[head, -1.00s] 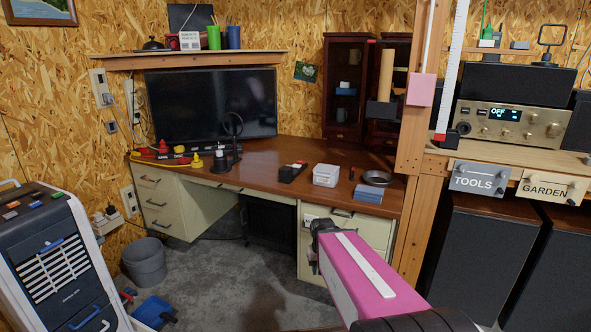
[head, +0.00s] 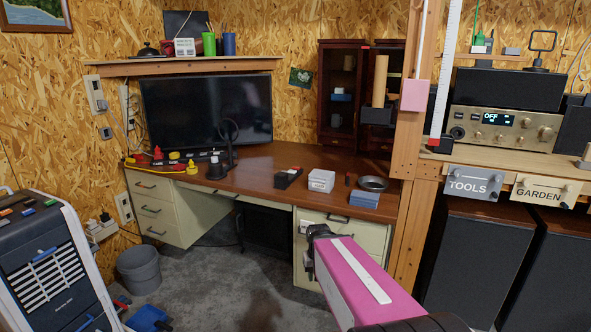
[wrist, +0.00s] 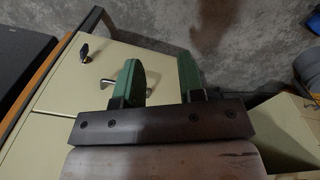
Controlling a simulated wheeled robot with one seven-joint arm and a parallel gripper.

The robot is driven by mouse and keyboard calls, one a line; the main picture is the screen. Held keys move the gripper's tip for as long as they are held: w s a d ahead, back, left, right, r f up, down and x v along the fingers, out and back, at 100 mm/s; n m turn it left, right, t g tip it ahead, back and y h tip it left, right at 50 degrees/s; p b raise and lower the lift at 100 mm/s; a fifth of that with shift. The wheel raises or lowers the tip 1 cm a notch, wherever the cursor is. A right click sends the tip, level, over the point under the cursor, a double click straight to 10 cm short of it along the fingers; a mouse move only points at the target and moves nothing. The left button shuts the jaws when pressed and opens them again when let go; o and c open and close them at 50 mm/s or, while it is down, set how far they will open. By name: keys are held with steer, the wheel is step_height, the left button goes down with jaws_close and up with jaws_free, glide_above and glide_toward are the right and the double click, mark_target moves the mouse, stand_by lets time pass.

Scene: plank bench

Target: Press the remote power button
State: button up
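No power button can be made out. A dark, elongated block (head: 288,178) with a small red and white patch lies on the brown desk (head: 262,172); it may be the remote, but it is too small to tell. My gripper (head: 309,256) is in front of the desk's right drawers, below the desktop and apart from that block. In the wrist view its two green fingers (wrist: 160,82) are spread with nothing between them. They point down toward the cream drawer front and the grey floor.
A white box (head: 321,180), a blue box (head: 364,199) and a dark bowl (head: 373,183) stand on the desk's right part. A black monitor (head: 206,112) stands behind. A wooden post (head: 408,150) rises at the desk's right edge. A bin (head: 140,270) stands on the floor left.

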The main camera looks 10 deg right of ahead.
jaws_close()
stand_by(1.7)
